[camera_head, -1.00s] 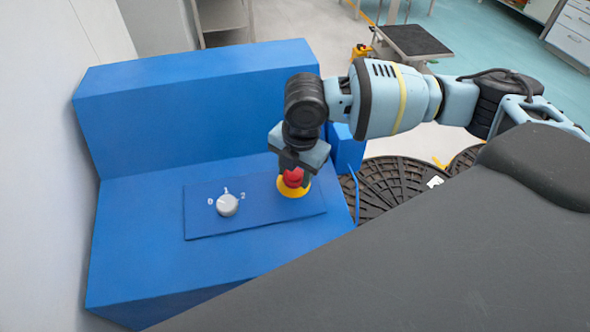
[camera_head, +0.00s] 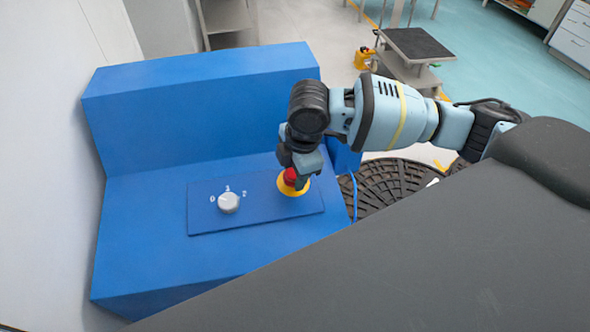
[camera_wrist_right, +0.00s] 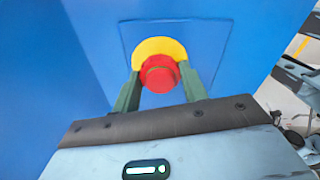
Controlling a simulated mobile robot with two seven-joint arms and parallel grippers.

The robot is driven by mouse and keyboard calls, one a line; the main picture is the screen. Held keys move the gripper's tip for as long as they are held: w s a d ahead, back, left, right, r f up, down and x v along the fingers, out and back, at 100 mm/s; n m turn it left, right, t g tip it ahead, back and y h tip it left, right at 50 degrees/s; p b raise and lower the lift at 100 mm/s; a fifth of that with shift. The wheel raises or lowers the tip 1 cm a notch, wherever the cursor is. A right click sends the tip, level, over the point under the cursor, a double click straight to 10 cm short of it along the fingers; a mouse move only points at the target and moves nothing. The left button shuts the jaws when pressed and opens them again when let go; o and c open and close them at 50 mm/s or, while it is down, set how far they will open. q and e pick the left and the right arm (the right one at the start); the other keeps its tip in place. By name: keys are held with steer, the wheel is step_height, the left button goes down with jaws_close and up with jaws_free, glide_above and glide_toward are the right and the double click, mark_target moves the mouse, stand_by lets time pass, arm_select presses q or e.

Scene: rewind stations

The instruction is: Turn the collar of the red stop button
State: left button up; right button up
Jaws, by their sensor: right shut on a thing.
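The red stop button (camera_head: 291,177) stands on a yellow disc (camera_head: 297,190) at the right part of the panel on the blue console. My right gripper (camera_head: 294,180) reaches down over it from above. In the right wrist view the red button (camera_wrist_right: 159,74) lies between the two dark green fingers of my right gripper (camera_wrist_right: 160,90), one on each side, and the yellow disc (camera_wrist_right: 158,46) shows behind it. The gripper is shut on the button's red part. Its exact contact with the collar is partly hidden. My left gripper is not in view.
A white rotary knob (camera_head: 229,202) with marks 0, 1 and 2 sits on the panel (camera_head: 263,214), left of the button. The blue console (camera_head: 200,105) rises behind it. A wall (camera_head: 45,170) stands close on the left. A cart (camera_head: 416,45) stands on the floor at the back.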

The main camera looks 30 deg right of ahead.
steer(key=shift+m, duration=0.4)
steer(key=o, duration=1)
steer(key=shift+s+d+r, duration=0.1)
steer(key=shift+s+r, duration=0.1)
steer(key=shift+r, duration=1.1)
steer(key=shift+s+d+r, duration=0.1)
steer(key=shift+s+r, duration=0.05)
steer(key=shift+r, duration=1.15)
steer(key=shift+s+d+r, duration=0.1)
steer(key=shift+s+r, duration=0.1)
steer(key=shift+r, duration=1.1)
steer(key=shift+w+a+f, duration=0.1)
steer(key=shift+w+f, duration=0.1)
steer(key=shift+f, duration=1.1)
steer(key=shift+w+a+f, duration=0.1)
steer(key=shift+w+f, duration=0.05)
steer(key=shift+f, duration=1.15)
steer(key=shift+w+a+f, duration=0.1)
steer(key=shift+w+f, duration=0.1)
steer(key=shift+f, duration=1.1)
